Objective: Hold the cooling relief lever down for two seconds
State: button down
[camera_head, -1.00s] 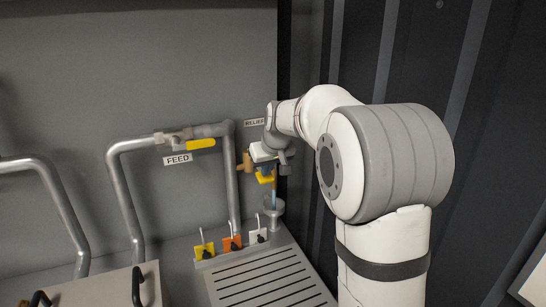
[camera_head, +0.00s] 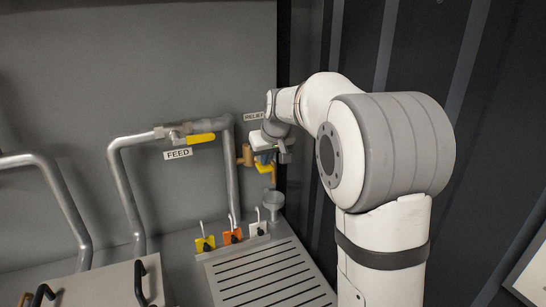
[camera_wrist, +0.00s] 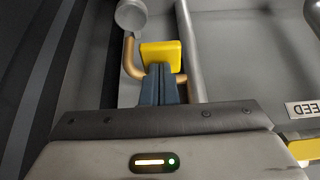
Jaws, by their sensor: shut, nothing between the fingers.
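The yellow relief lever (camera_head: 264,167) is on the brass relief valve (camera_head: 247,155) at the back panel, under the RELIEF label (camera_head: 254,116). In the head view my gripper (camera_head: 264,158) is at the lever, just above it. In the wrist view the lever's yellow block (camera_wrist: 160,55) lies right at the tips of my dark blue fingers (camera_wrist: 158,68). The fingers are shut together with nothing between them. I cannot tell whether they touch the lever. The brass outlet pipe (camera_wrist: 129,55) curves toward the grey funnel (camera_wrist: 131,15). No water stream shows.
The FEED pipe with its yellow handle (camera_head: 201,139) is left of the valve. Yellow, orange and white tags (camera_head: 233,237) stand behind the slotted drain grille (camera_head: 265,275). The funnel (camera_head: 273,201) is below the outlet. A dark ribbed wall (camera_head: 480,120) closes the right side.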

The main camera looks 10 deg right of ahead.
jog(key=shift+r, duration=0.25)
notch_tip(320, 180, up, 4)
jog(key=p, duration=0.3)
jog(key=shift+s+r, duration=0.15)
jog(key=shift+r, duration=0.05)
jog(key=a+b+v, duration=0.1)
jog(key=v, duration=0.8)
jog(key=shift+d+r, duration=0.2)
jog(key=shift+d, duration=0.3)
jog(key=s+f+g, duration=0.1)
jog(key=s+f, duration=0.5)
jog(key=s, duration=0.4)
jog(key=s+f+m, duration=0.1)
jog(key=s+f, duration=0.4)
jog(key=s, duration=0.5)
jog(key=s+f+m+g+h, duration=0.1)
jog(key=s+f, duration=0.5)
jog(key=s, duration=0.5)
jog(key=shift+d+f+g, duration=0.3)
jog(key=shift+d+f, duration=0.05)
jog(key=shift+d, duration=0.1)
